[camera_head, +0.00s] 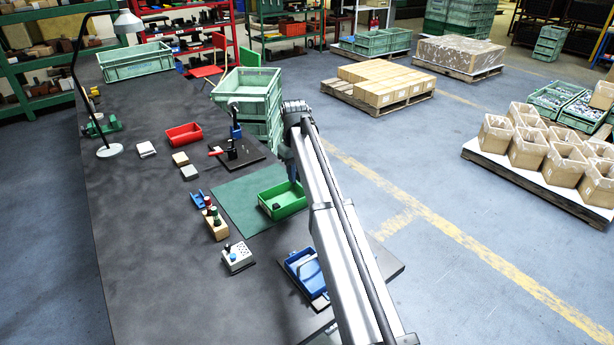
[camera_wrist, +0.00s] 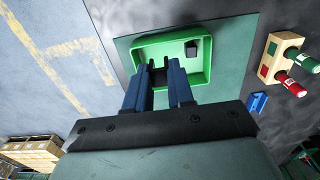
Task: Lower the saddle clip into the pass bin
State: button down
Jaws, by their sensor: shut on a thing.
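My gripper (camera_wrist: 158,67) has blue fingers, shut on a small dark part, the saddle clip (camera_wrist: 158,77), which shows between the fingertips in the wrist view. The fingers cover much of the clip, so its shape is unclear. The green pass bin (camera_head: 283,211) stands on the green mat; it also shows in the wrist view (camera_wrist: 208,72). My fingertips overlap the near side of the bin in the wrist view and appear above it; the exact height is hard to tell. A small black part (camera_wrist: 191,48) lies in one corner of the bin.
A red bin (camera_head: 184,134) stands farther back on the dark bench. A wooden block with red and green plugs (camera_head: 216,226), a blue bracket (camera_head: 198,200) and a grey perforated block (camera_head: 237,258) lie left of the mat. A blue tray (camera_head: 303,270) is nearer. The green mat (camera_head: 237,204) is partly clear.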

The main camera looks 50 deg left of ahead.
jog(key=s+a+f, duration=0.1)
jog(key=a+f, duration=0.2)
jog(key=a, duration=0.4)
jog(key=shift+s+a, duration=0.25)
jog(key=shift+s, duration=0.05)
jog(key=shift+f, duration=0.25)
dwell(0.4)
jog(key=shift+f, duration=2)
jog(key=shift+f, duration=2.5)
dwell(1.3)
jog(key=c, duration=0.9)
grip_release()
